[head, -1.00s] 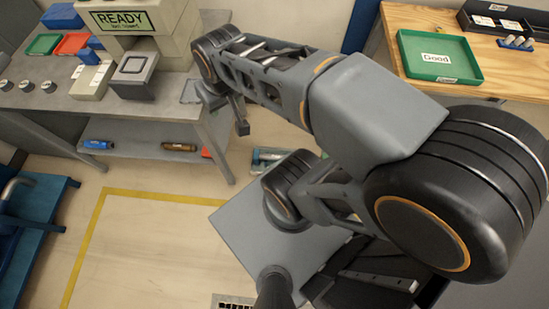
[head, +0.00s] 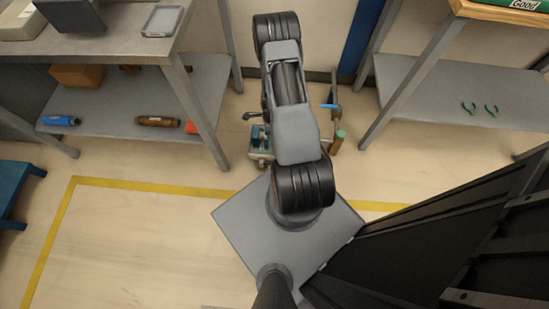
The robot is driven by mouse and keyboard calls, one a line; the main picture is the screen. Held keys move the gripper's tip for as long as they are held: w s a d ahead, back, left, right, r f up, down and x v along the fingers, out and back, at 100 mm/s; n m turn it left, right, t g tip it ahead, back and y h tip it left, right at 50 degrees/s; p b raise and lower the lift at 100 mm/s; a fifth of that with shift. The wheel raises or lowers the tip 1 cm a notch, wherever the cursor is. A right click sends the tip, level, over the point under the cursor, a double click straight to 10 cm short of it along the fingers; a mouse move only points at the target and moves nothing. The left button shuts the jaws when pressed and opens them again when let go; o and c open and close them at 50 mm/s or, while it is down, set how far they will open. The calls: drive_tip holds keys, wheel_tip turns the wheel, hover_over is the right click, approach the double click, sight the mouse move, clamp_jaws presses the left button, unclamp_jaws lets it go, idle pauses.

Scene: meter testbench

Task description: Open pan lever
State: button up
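I cannot make out a pan lever in the head view. My arm stands in the middle of the view, folded and seen from above. My gripper is not clearly visible; the arm links hide the space where it could be. The grey bench (head: 120,42) at the upper left carries a dark box (head: 72,14), cut off by the top edge. A small grey square tray (head: 162,20) lies beside it, near the bench's right end.
The bench's lower shelf (head: 100,100) holds a blue cylinder (head: 58,120), a brown cylinder (head: 157,121) and a cardboard box (head: 78,75). A low cart with a green cylinder (head: 338,138) stands partly behind my arm. Another table has a grey shelf (head: 430,85). Yellow-taped floor (head: 120,240) is clear.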

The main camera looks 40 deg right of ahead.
drive_tip(key=s+f+b, duration=0.1)
drive_tip(key=f+b, duration=0.1)
drive_tip(key=f, duration=0.5)
drive_tip(key=s+a+f+m+b, duration=0.1)
drive_tip(key=s+f+b, duration=0.1)
drive_tip(key=f, duration=0.5)
drive_tip(key=s+f+m+b, duration=0.1)
drive_tip(key=f+b, duration=0.2)
drive_tip(key=f, duration=0.3)
drive_tip(key=shift+s+a+f, duration=0.35)
drive_tip(key=shift+s+f, duration=0.05)
drive_tip(key=shift+c, duration=0.2)
clamp_jaws()
